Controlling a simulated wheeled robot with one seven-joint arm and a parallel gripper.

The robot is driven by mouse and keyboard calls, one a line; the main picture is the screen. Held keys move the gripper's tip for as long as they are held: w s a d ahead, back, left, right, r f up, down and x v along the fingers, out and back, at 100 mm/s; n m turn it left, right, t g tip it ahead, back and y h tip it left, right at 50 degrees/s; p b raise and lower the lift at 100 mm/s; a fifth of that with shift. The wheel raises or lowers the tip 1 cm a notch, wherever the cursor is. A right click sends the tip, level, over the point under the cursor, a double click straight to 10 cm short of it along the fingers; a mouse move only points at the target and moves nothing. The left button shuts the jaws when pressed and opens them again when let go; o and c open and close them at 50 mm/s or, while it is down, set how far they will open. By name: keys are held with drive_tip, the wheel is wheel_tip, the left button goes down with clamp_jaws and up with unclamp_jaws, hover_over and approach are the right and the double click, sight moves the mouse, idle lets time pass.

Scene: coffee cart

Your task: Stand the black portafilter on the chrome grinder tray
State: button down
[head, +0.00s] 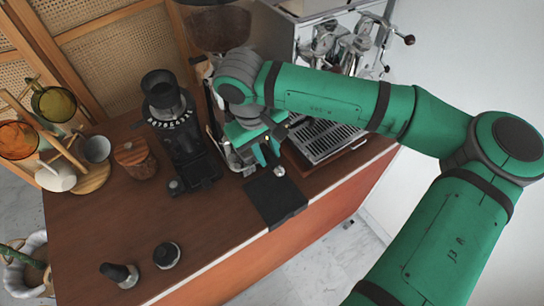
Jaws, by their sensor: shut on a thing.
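My gripper (266,150) is over the counter beside the chrome grinder, above the back end of a black mat. It is shut on the black portafilter, which is mostly hidden by the gripper and wrist. A small shiny rounded end (279,171) shows just below the fingers and may be part of it. The chrome grinder (216,104) stands behind my wrist, partly covered by it. Its chrome tray (238,163) shows just left of my gripper. I cannot tell whether the portafilter touches the tray.
A black grinder (165,95) with a black base stands to the left. The black mat (275,204) hangs over the counter's front edge. An espresso machine drip tray (325,142) is to the right. A wooden canister (134,158) and cup rack are further left.

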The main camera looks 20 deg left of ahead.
drive_tip(key=shift+s+f, duration=0.1)
drive_tip(key=shift+f, duration=1.55)
drive_tip(key=shift+s+d, duration=0.1)
drive_tip(key=shift+s+f, duration=0.15)
drive_tip(key=shift+f, duration=0.45)
idle(0.3)
drive_tip(key=c, duration=1.4)
unclamp_jaws()
drive_tip(key=shift+w, duration=0.25)
drive_tip(key=shift+s+a, duration=0.15)
drive_tip(key=shift+a, duration=0.1)
drive_tip(key=shift+d+r, duration=0.25)
drive_tip(key=r, duration=0.3)
drive_tip(key=s+a+r, duration=0.1)
drive_tip(key=r, duration=0.2)
drive_tip(key=a+r, duration=0.1)
drive_tip(key=r, duration=0.3)
drive_tip(key=shift+s+r, duration=0.1)
drive_tip(key=shift+s, duration=0.2)
